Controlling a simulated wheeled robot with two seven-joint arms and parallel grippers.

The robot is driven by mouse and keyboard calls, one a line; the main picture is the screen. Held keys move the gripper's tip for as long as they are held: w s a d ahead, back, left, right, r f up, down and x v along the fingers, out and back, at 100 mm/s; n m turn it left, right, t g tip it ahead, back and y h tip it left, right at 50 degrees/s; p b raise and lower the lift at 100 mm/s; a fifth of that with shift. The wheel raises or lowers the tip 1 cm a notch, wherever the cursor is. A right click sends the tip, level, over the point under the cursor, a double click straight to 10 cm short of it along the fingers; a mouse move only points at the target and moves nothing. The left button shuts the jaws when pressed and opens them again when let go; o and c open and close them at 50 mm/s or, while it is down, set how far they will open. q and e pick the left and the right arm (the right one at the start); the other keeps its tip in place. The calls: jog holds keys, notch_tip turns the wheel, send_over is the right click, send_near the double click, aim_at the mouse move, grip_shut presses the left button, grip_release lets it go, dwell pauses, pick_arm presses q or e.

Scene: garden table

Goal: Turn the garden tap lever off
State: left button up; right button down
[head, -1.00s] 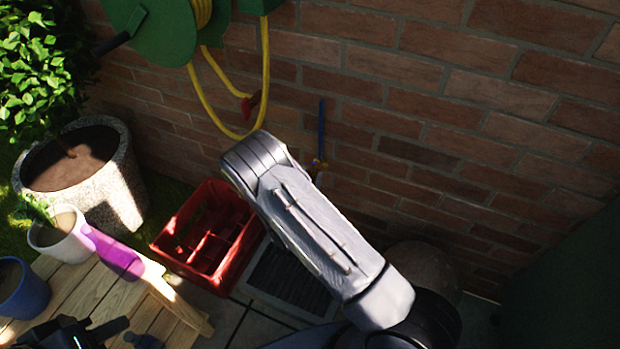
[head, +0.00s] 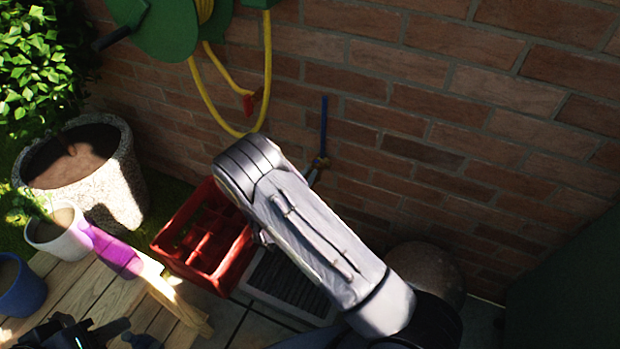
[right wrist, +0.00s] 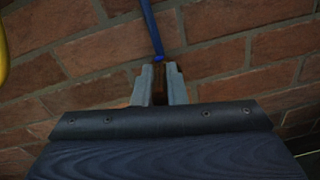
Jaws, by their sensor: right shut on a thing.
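The tap's thin blue lever (head: 323,125) stands upright against the brick wall in the head view, above the small brass tap body (head: 320,162). My right gripper (head: 313,174) is at the tap, mostly hidden behind my right forearm. In the right wrist view, my right gripper (right wrist: 158,67) has its two grey fingers close together at the lower end of the blue lever (right wrist: 153,32), shut on it. The tap's lower part is hidden. My left gripper (head: 95,335) is a dark shape at the bottom left, cut off by the frame; its jaws are unclear.
A green hose reel (head: 160,35) with a yellow hose (head: 205,95) hangs left of the tap. A red crate (head: 180,225) stands below, beside a dark drain grate (head: 290,285). A wooden table (head: 75,300) with pots and a purple item (head: 112,252) is at left.

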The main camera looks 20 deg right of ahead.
jog(key=c, duration=1.5)
grip_release()
jog(key=shift+o, duration=0.2)
jog(key=p+v, duration=0.1)
jog(key=v, duration=0.6)
jog(key=shift+s+a, duration=0.25)
jog(key=shift+a, duration=0.05)
